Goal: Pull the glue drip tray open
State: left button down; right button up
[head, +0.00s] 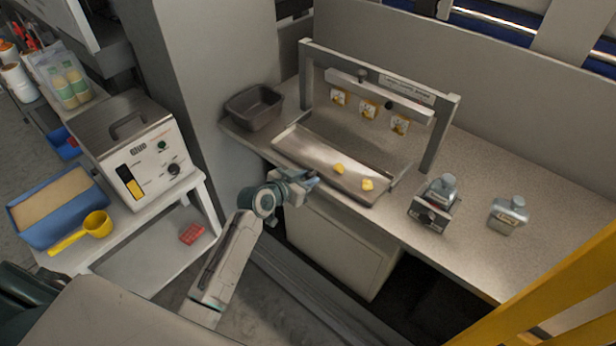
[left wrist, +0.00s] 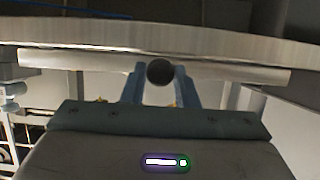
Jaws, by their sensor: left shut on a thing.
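The glue drip tray (head: 318,158) is a shallow metal tray under the grey frame on the bench, with yellow lumps (head: 367,184) lying in it. My left gripper (head: 311,178) is at the tray's front edge. In the left wrist view, its two fingers (left wrist: 160,88) are shut on a dark round knob (left wrist: 159,71) at the tray front (left wrist: 230,74). In the head view the gripper hides the knob. My right gripper is in neither view.
A dark bin (head: 254,106) stands left of the frame (head: 440,135). A small device (head: 434,205) and a glass bottle (head: 508,214) stand to the right on the bench. A glue machine (head: 135,150) and blue tub (head: 35,232) are on the left table. A yellow post (head: 560,285) is at right.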

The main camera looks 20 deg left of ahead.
pick_arm(q)
jog(key=c, duration=1.5)
grip_release()
jog(key=o, duration=0.3)
jog(key=shift+s+a, duration=0.1)
jog(key=shift+o, duration=0.2)
jog(key=b+v, duration=0.2)
jog(key=v, duration=0.8)
jog(key=shift+s+r+b, duration=0.25)
jog(key=shift+s+b, duration=0.1)
jog(key=shift+b, duration=0.05)
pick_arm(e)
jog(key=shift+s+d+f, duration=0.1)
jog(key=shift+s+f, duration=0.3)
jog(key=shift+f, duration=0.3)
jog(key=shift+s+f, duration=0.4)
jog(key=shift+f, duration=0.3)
pick_arm(q)
jog(key=shift+a, duration=0.1)
